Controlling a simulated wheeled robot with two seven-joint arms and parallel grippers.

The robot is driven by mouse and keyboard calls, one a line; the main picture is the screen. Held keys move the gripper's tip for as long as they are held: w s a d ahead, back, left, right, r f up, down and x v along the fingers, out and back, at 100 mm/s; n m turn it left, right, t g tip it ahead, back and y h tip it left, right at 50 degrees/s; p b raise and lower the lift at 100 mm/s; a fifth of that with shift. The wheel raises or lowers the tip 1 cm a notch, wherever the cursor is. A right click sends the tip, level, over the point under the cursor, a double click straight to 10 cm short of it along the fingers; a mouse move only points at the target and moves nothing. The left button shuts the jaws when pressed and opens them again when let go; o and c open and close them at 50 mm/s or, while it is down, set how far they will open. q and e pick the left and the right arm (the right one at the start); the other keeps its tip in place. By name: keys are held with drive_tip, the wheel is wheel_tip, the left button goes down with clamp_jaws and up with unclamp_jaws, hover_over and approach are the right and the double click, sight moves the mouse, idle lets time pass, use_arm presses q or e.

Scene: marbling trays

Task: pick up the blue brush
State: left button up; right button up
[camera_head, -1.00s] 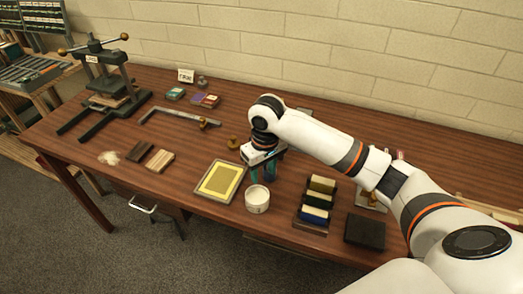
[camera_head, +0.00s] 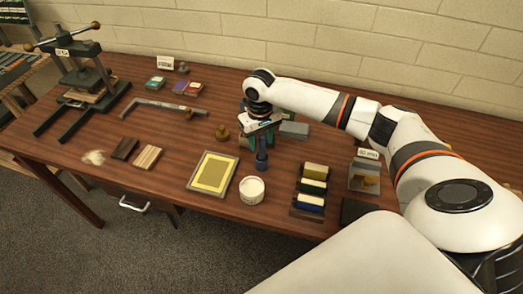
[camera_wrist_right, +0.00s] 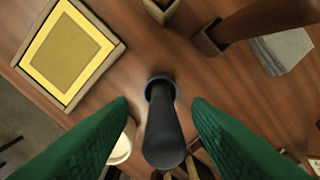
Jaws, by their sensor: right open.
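The blue brush (camera_head: 261,160) is a dark blue upright handle standing on the table, just behind the white jar (camera_head: 251,190). My right gripper (camera_head: 256,138) is just behind and above it in the head view, its green fingers apart. In the right wrist view the brush (camera_wrist_right: 163,130) rises between the two open fingers of the right gripper (camera_wrist_right: 160,103), with visible gaps on both sides. Its round base is seen farther off. No contact shows. The left gripper is not in view.
A yellow framed screen (camera_head: 234,160) lies left of the brush. A rack of coloured rollers (camera_head: 296,205) stands to the right.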

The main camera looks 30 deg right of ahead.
sight(262, 146)
drive_tip(key=shift+s+d+f, duration=0.1)
drive_tip(key=shift+s+f, duration=0.05)
drive_tip(key=shift+f, duration=0.4)
drive_tip(key=shift+s+f, duration=0.1)
drive_tip(key=shift+f, duration=0.45)
drive_tip(key=shift+w+f, duration=0.1)
drive_tip(key=shift+f, duration=0.35)
drive_tip(key=shift+c, duration=0.4)
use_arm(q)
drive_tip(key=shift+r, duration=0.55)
use_arm(e)
clamp_jaws()
drive_tip(key=shift+r, duration=0.1)
